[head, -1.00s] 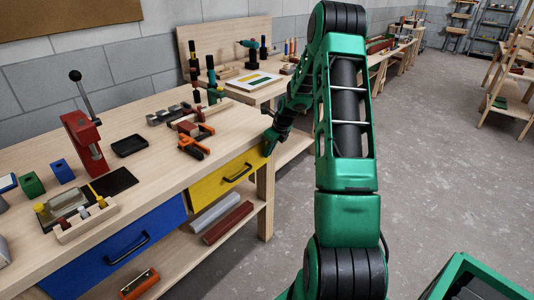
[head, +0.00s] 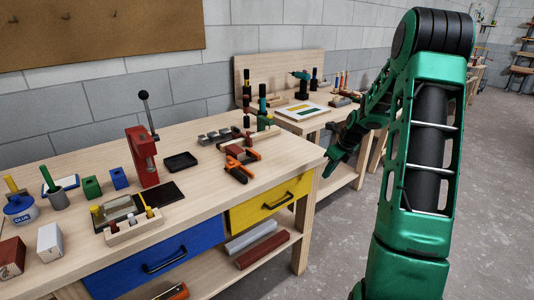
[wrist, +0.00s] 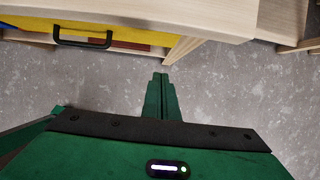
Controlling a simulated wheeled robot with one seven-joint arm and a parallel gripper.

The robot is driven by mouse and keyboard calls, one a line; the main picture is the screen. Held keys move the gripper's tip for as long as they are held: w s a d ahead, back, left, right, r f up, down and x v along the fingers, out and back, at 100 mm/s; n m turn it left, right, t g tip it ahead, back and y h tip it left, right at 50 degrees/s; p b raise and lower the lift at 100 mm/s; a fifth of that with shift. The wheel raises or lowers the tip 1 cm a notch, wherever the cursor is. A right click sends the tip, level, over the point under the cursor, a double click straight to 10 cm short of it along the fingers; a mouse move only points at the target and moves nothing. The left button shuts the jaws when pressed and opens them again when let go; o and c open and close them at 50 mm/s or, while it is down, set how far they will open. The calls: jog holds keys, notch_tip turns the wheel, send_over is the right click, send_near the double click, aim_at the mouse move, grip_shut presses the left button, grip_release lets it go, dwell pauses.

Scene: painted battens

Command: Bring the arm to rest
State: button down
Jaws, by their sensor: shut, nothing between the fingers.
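My green arm rises on the right of the head view and bends over toward the workbench. My gripper (head: 328,172) hangs just beyond the right front corner of the workbench (head: 190,226), apart from it. In the wrist view my gripper (wrist: 161,76) points over the bare grey floor. Its fingers are together with nothing between them. The yellow drawer (head: 271,203) of the bench is shut, and its black handle (wrist: 83,42) shows at the upper left of the wrist view.
A blue drawer (head: 155,262) is shut beside the yellow one. Orange-handled clamps (head: 241,164) and a red lever press (head: 142,155) stand on the bench top. A second table (head: 310,122) with a drill is behind. Open floor (head: 490,200) lies to the right.

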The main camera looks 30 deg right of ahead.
jog(key=s+a+r+n+g+h, duration=0.1)
jog(key=s+a+r+n, duration=0.45)
jog(key=s+n, duration=0.2)
jog(key=s+a+r+n+g, duration=0.2)
jog(key=s+a+r+n, duration=0.4)
jog(key=s, duration=0.3)
jog(key=s+a+n, duration=0.5)
jog(key=s+n, duration=0.2)
jog(key=s, duration=0.2)
jog(key=s+a+n+g, duration=0.1)
jog(key=s+a+n, duration=0.4)
jog(key=s, duration=0.5)
jog(key=shift+s+r+n, duration=0.25)
jog(key=shift+s+n, duration=0.05)
jog(key=shift+n, duration=0.65)
